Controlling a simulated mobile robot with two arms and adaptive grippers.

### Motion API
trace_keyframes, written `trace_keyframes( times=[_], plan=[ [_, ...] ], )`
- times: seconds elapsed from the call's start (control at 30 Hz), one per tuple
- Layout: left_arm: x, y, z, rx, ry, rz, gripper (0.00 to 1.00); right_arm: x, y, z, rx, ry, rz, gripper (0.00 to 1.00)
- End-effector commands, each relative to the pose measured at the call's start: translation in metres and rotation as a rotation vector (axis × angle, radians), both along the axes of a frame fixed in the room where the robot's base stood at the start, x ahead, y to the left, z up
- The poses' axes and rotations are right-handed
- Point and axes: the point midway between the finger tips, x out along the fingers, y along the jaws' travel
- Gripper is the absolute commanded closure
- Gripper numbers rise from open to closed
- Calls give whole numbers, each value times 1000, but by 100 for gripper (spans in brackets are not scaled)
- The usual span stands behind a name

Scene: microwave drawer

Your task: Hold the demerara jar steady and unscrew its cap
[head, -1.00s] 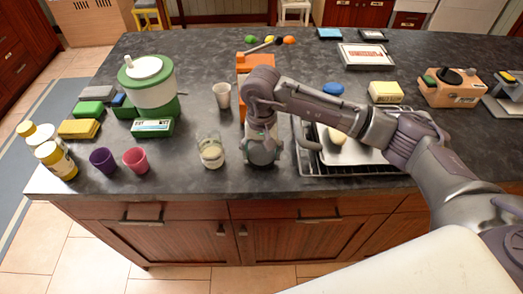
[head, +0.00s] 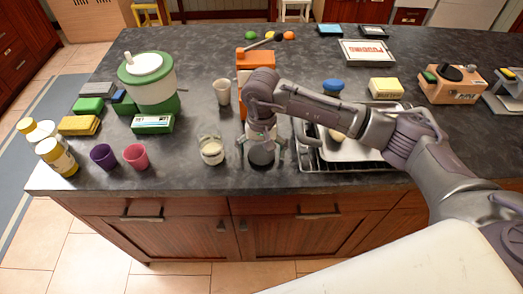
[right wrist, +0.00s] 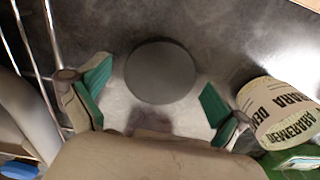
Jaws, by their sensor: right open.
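The jar (head: 211,151) stands on the counter, left of my right gripper, with pale contents. In the right wrist view, the jar (right wrist: 275,112) at the right edge carries a partly readable demerara label. My right gripper (head: 262,148) points down over the counter, and its green-padded fingers are spread. In the wrist view, a dark grey round disc (right wrist: 160,72) lies beyond the open fingers (right wrist: 155,98), with none of them clearly touching it. The disc (head: 262,157) also shows in the head view; I cannot tell if it is the cap. My left gripper is out of view.
A wire rack with a tray (head: 365,150) is right of the gripper. Purple (head: 102,157) and pink (head: 136,157) cups, and a green-lidded container (head: 150,83), are to the left.

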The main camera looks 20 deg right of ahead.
Motion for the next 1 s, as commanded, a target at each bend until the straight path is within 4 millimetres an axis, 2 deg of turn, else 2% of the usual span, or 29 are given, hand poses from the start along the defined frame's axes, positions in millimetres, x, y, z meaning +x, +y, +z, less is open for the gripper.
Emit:
trace_keyframes(
  times=[0.1,0.17,0.27,0.5,0.7,0.83,1.0],
  plan=[
    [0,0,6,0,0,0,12,0,0,5,0,0,0,1],
    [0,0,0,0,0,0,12,1,0,8,1,-4,0,1],
    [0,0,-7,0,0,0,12,2,0,24,1,-7,0,1],
    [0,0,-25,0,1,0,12,1,0,77,0,-6,2,1],
    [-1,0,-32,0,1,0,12,1,0,110,1,-4,0,1],
    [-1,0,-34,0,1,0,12,0,0,120,1,-1,0,1],
    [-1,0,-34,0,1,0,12,0,0,123,0,0,0,1]
  ],
)
